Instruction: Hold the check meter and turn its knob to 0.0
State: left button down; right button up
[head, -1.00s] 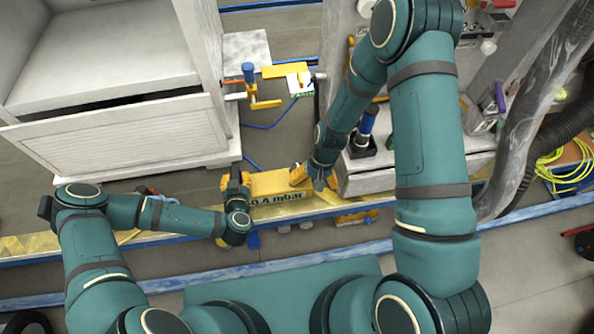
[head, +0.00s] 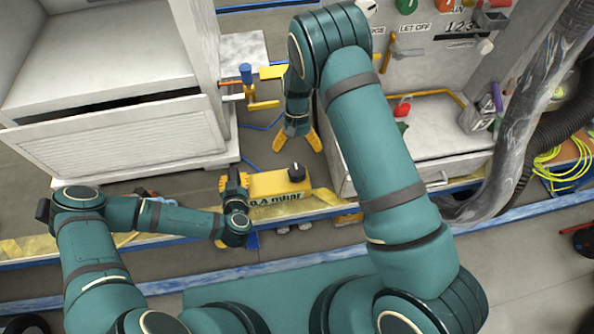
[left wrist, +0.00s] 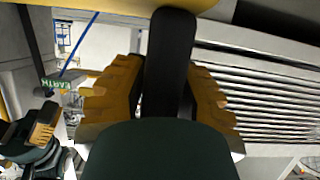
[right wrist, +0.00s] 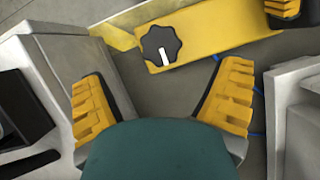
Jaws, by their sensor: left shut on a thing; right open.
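The yellow check meter (head: 272,185) is in the middle of the head view, its side lettering ending in "mbar" and its number unclear. My left gripper (head: 234,183) is shut on the meter's left end; in the left wrist view its fingers close around a black bar-like handle (left wrist: 170,50). The black knob (head: 296,172) is on top near the meter's right end. In the right wrist view the knob (right wrist: 158,45) shows a white mark pointing down in the picture. My right gripper (head: 297,143) is open and empty, apart from the knob; its yellow fingers (right wrist: 162,100) are spread.
A white cabinet (head: 115,130) stands to the left. A grey station with a drawer (head: 430,178) stands close on the right, with a control panel (head: 440,55) above. A yellow valve fitting with a blue knob (head: 246,73) is behind the meter. Open floor lies between.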

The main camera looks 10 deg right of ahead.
aim_at(297, 172)
jog(key=x, duration=0.8)
jog(key=shift+a+f, duration=0.1)
jog(key=shift+f, duration=0.2)
jog(key=c, duration=1.2)
